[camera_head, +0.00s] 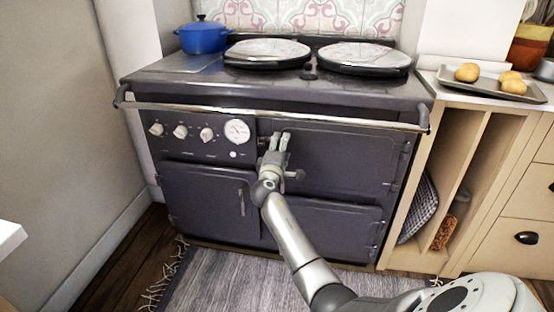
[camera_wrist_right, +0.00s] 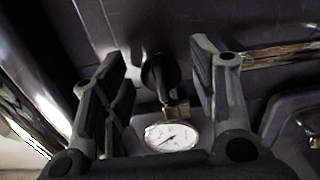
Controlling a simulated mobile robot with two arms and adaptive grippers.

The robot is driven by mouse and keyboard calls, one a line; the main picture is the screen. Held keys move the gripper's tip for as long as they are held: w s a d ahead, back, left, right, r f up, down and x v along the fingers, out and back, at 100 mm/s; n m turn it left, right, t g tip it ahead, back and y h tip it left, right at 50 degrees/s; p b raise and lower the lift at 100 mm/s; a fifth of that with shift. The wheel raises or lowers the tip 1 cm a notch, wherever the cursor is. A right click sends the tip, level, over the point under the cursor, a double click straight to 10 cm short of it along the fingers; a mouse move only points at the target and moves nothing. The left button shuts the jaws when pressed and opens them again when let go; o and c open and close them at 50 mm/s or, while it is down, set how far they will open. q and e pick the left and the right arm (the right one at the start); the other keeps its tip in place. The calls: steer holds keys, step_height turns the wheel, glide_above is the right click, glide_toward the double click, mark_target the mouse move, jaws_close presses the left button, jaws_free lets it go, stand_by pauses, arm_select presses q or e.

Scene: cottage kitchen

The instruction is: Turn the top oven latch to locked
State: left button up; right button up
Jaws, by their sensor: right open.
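The dark range stove has a top oven door (camera_head: 340,158) at its upper right, and the door is shut. The top oven latch (camera_wrist_right: 158,72) shows in the right wrist view as a dark knob on a short metal stem. In the head view it is mostly hidden beside my gripper. My right gripper (camera_head: 278,138) is open in front of the latch, at the door's left edge. In the wrist view its two fingers (camera_wrist_right: 160,62) stand on either side of the latch, with gaps visible. My left gripper is not in view.
A chrome rail (camera_head: 300,117) runs across the stove front just above the gripper. A round gauge (camera_head: 237,131) and several knobs sit left of the latch. A blue pot (camera_head: 203,37) stands on top. A tray (camera_head: 492,87) with potatoes lies on the right counter.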

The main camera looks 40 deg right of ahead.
steer(key=v, duration=1)
steer(key=shift+s+a, duration=0.2)
steer(key=shift+a, duration=0.1)
